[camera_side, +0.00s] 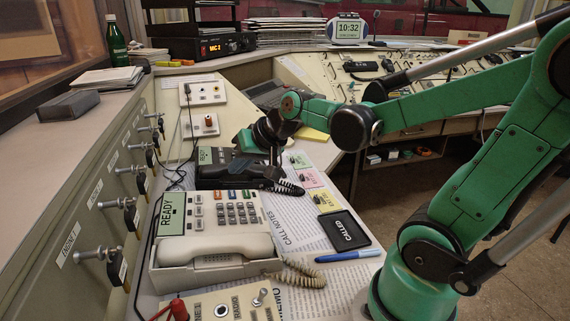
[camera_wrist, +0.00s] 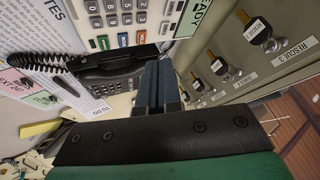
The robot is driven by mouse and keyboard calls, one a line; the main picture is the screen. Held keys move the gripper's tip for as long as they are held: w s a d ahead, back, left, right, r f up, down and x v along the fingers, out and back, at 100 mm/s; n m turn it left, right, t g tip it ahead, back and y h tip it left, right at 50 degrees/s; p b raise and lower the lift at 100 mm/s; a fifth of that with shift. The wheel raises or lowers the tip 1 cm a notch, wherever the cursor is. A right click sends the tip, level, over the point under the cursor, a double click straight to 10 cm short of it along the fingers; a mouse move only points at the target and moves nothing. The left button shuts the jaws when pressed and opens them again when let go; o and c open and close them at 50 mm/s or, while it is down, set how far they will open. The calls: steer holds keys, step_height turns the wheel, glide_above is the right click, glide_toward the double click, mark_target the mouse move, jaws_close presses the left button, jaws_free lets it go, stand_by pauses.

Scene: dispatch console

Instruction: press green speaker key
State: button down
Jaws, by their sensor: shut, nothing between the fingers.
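The cream desk phone (camera_side: 205,238) stands on the counter with its handset in front and a green READY display (camera_side: 171,212). A row of coloured keys lies along its far edge. The green key (camera_side: 246,193) is at the right end of that row; it also shows in the wrist view (camera_wrist: 102,43), beside a blue key (camera_wrist: 123,39) and a red key (camera_wrist: 142,37). My gripper (camera_side: 275,160) is above the counter beyond the phone, over the dark second phone, apart from the green key. In the wrist view its dark fingers (camera_wrist: 155,80) are together and empty.
A dark phone (camera_side: 237,172) with a coiled cord sits just behind the cream one. Key switches (camera_side: 115,203) stick out from the left panel.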

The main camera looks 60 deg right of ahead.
mark_target(251, 197)
steer(key=w+d+m+t+h, duration=0.1)
steer(key=w+d+m, duration=0.2)
steer(key=d, duration=0.6)
steer(key=shift+f+m+t, duration=0.35)
steer(key=shift+m+t, duration=0.05)
steer(key=shift+m, duration=0.8)
steer(key=shift+w, duration=0.15)
steer(key=shift+w+a+f, duration=0.15)
steer(key=shift+f, duration=1.3)
steer(key=shift+w+a+f, duration=0.15)
steer(key=shift+f, duration=1.3)
steer(key=shift+w+a+f, duration=0.15)
steer(key=shift+f, duration=1.3)
steer(key=shift+f, duration=0.15)
steer(key=shift+f, duration=0.3)
steer(key=shift+w+a+f, duration=0.1)
steer(key=shift+f, duration=0.2)
steer(key=shift+r, duration=0.75)
